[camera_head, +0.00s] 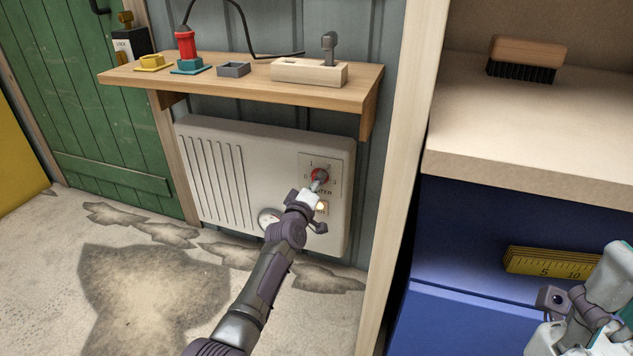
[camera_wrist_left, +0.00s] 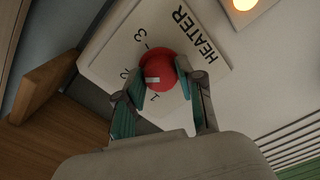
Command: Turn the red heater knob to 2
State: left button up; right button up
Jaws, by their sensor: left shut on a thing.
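The white wall heater (camera_head: 225,165) hangs under a wooden shelf. Its red knob (camera_head: 319,174) sits on a light dial plate with the numbers 0 to 3 around it. In the head view my left gripper (camera_head: 318,184) reaches up to the knob and partly covers it. In the left wrist view my left gripper (camera_wrist_left: 154,84) is shut on the red knob (camera_wrist_left: 160,65), one finger on each side. The knob's white mark shows on the side towards the 1 and 2; its exact setting is hard to tell. My right gripper (camera_head: 585,320) is at the lower right, partly cut off.
A glowing lamp (camera_head: 321,207) is below the dial.

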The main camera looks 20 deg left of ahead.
pick_arm(q)
jog(key=shift+n, duration=0.6)
jog(key=o, duration=1.1)
jog(key=shift+o, duration=0.2)
jog(key=shift+s, duration=0.1)
jog(key=s, duration=1.1)
jog(key=shift+s+a, duration=0.2)
jog(key=shift+s, duration=0.2)
